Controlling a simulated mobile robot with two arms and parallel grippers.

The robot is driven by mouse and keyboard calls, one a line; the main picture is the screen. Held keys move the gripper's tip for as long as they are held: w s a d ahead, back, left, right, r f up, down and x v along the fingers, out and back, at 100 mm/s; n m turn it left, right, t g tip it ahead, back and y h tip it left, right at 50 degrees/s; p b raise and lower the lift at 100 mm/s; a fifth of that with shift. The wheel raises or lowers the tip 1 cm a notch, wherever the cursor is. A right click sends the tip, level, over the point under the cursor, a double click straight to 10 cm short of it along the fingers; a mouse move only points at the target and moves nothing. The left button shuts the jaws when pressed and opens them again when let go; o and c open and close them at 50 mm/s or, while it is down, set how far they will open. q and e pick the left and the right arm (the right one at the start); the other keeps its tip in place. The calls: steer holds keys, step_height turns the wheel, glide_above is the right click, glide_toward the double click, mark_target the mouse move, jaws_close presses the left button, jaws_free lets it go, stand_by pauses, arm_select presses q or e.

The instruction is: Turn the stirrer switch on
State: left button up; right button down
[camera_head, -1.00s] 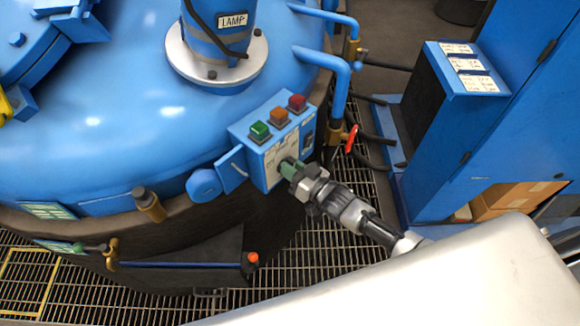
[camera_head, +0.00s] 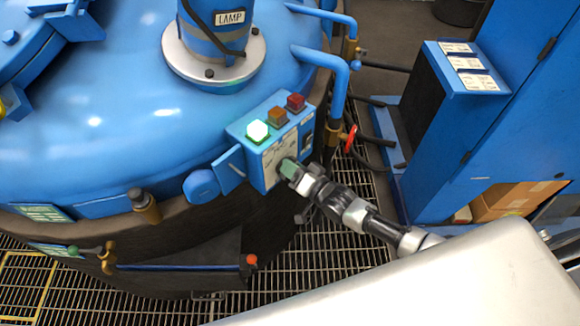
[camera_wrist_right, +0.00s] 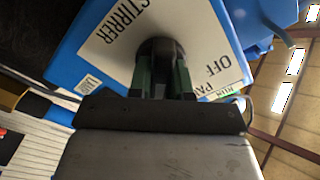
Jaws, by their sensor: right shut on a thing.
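A green lamp (camera_head: 257,131) on top of the box is brightly lit. My left gripper is not in view.
An orange lamp (camera_head: 277,116) and a red lamp (camera_head: 296,102) beside the green one look unlit. A pipe with a red-handled valve (camera_head: 351,138) stands just right of the box. A blue cabinet (camera_head: 440,205) is farther right. Grating floor (camera_head: 310,260) lies below.

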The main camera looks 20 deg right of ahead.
stand_by(0.3)
steer(key=c, duration=1)
jaws_free()
steer(key=shift+c, duration=0.2)
steer(key=b+v, duration=0.1)
steer(key=v, duration=0.9)
steer(key=shift+s+d+b, duration=0.25)
steer(key=shift+s+b, duration=0.05)
